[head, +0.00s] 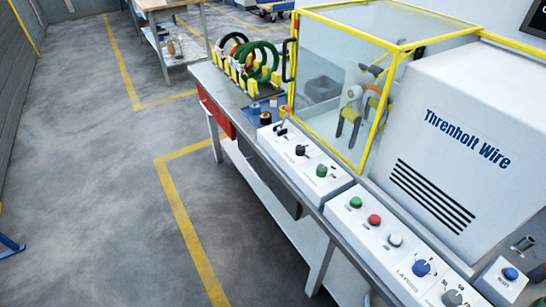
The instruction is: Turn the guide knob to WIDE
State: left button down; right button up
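Several controls sit on white panels along the front of the wire machine. A black knob (300,150) and a green knob (321,170) are on the far panel, beside a lever switch (281,128). The near panel has a blue knob (421,268) marked LAYERS and a grey dial knob (452,298) with numbers, cut by the bottom edge. The small labels by the black and green knobs are unreadable, so I cannot tell which is the guide knob or where it points. Neither of my grippers is in view.
A clear guard (335,60) with a yellow frame covers the winding head. Green, red and white buttons (374,220) sit between the knobs. Coils (262,60) stand in a yellow rack at the bench's far end. The floor (110,200) left of the bench is mostly clear.

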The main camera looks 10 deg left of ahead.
aim_at(300, 149)
jog(key=u, duration=0.25)
jog(key=k, duration=0.5)
jog(key=u, duration=0.95)
jog(key=i, duration=1.05)
jog(key=z, duration=0.65)
